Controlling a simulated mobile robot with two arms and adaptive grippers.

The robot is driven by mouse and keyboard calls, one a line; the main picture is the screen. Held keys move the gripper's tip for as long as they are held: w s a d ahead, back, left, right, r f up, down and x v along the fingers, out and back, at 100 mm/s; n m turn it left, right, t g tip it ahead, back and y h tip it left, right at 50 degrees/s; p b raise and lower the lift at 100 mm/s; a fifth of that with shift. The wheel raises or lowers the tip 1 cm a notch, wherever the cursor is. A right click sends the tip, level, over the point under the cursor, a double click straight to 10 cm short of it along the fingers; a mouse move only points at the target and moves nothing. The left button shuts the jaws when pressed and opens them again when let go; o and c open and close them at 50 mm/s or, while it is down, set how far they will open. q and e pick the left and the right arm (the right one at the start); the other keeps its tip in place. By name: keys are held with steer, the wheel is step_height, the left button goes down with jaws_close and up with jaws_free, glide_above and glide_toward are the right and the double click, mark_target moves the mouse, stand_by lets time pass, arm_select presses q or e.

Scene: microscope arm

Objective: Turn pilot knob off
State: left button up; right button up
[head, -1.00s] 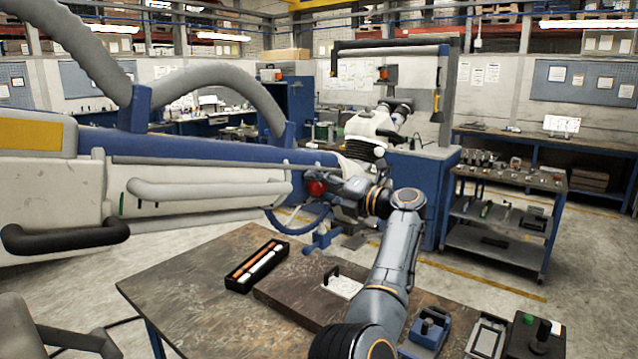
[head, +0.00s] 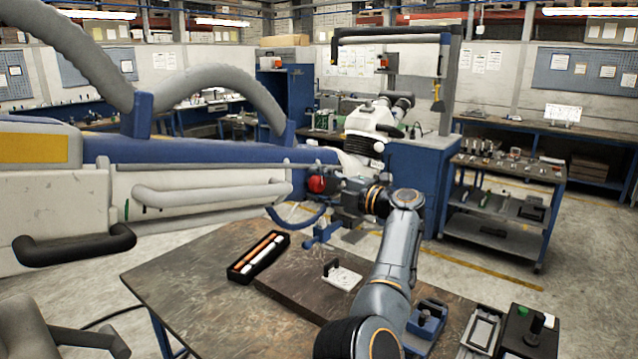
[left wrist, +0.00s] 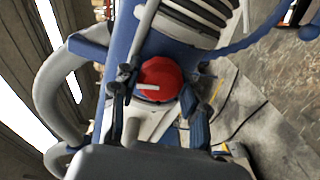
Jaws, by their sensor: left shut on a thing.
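The pilot knob (head: 316,184) is round and red and sits at the end of the white and blue microscope arm (head: 215,152). In the left wrist view the red knob (left wrist: 162,72) shows a white pointer bar. My left gripper (head: 328,187) is at the knob in the head view. In the left wrist view its two dark fingers (left wrist: 158,105) lie on either side of the knob, and it is shut on it. The fingertips' exact contact is partly hidden. My right gripper is not in view.
A workbench (head: 190,290) stands below the arm, with a black tray (head: 240,272) of rods and a clamp block (head: 427,318) on it. A white microscope (head: 375,120) is behind. A tool cart (head: 500,205) stands at right.

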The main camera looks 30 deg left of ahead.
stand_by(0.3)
arm_select(q)
steer(key=o, duration=1.1)
steer(key=shift+o, duration=0.2)
steer(key=shift+d, duration=0.1)
steer(key=d, duration=0.7)
steer(key=shift+s+d, duration=0.15)
steer(key=shift+s, duration=0.1)
